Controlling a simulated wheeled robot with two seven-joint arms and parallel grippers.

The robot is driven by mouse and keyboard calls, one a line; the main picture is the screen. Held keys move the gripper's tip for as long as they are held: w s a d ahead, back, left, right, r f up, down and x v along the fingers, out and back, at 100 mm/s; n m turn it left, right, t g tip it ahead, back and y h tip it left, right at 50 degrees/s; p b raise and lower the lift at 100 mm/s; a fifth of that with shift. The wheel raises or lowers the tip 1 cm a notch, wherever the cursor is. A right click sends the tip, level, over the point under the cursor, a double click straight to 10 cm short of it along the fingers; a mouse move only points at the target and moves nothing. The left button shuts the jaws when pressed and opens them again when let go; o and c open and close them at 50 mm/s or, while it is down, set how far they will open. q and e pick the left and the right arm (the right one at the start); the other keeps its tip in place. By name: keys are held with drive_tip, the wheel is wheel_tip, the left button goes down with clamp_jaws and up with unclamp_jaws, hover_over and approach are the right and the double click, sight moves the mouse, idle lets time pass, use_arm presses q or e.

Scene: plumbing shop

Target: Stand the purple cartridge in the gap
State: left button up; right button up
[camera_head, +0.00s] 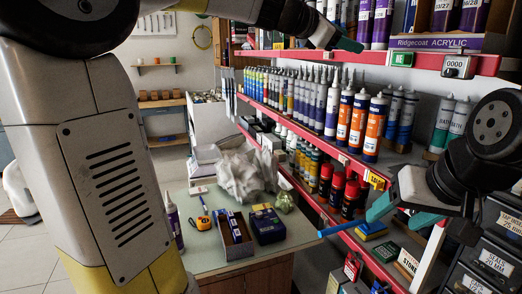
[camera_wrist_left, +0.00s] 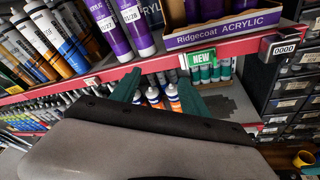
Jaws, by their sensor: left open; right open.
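Purple cartridges (camera_head: 382,22) stand on the top shelf, beside an open purple carton marked Ridgecoat ACRYLIC (camera_head: 432,43). They also show in the left wrist view (camera_wrist_left: 134,28). Another purple-labelled cartridge (camera_head: 172,221) stands on the counter, partly hidden by my left arm. I cannot tell which one is meant. My left gripper (camera_head: 345,41) is open at the top shelf's front edge; its fingers (camera_wrist_left: 158,95) are apart with no cartridge visibly held. My right gripper (camera_head: 403,213) is open and empty at the lower shelf. A bare space (camera_head: 412,152) lies between orange and teal cartridges on the middle shelf.
Red shelf rails (camera_head: 345,57) run along each shelf. Orange-and-blue cartridges (camera_head: 374,125) and red-capped cans (camera_head: 350,197) stand close to the edges. The counter (camera_head: 215,263) holds a tape measure (camera_head: 204,223), boxes and crumpled wrapping. Black drawers (camera_head: 495,262) stand at the right.

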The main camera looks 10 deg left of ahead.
use_arm(q)
drive_tip(key=s+a+f+m+g+y, duration=0.1)
drive_tip(key=s+a+f+m+y, duration=0.2)
drive_tip(key=s+a+f+m, duration=0.3)
drive_tip(key=s+a+f+m+g+y, duration=0.2)
drive_tip(key=s+a+f+m, duration=0.4)
drive_tip(key=s+f, duration=0.5)
drive_tip(key=s+a+f+m+g+y, duration=0.1)
drive_tip(key=s+a+f+m+y, duration=0.2)
drive_tip(key=s+a+f+m, duration=0.3)
drive_tip(key=s+f+m, duration=0.3)
drive_tip(key=f, duration=0.4)
drive_tip(key=shift+s+g+y, duration=0.35)
drive_tip(key=shift+g+y, duration=0.05)
